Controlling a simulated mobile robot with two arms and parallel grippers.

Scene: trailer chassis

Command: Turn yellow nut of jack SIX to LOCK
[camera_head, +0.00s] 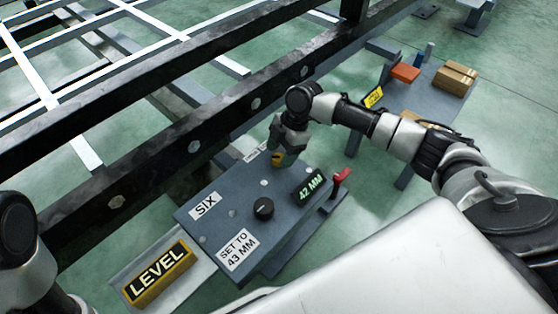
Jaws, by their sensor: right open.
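The jack SIX panel (225,215) is a blue-grey box beside the dark chassis rail. It carries a "SIX" label (205,206), a "SET TO 43 MM" label (237,250), a black knob (263,208) and a display reading "42 MM" (310,187). The yellow nut (277,158) shows as a small orange-yellow patch at the panel's far edge, mostly hidden by my right gripper (281,151). That gripper is open and points down over the nut; I cannot tell whether its fingers touch it. My left arm (22,245) shows at the lower left, its gripper out of the picture.
A red lever (341,176) sticks up at the panel's right side. A yellow "LEVEL" sign (158,272) lies at the panel's lower left. The chassis rail (185,135) runs close behind the panel. A bench (400,100) with an orange block (405,72) and cardboard boxes (455,78) stands at upper right.

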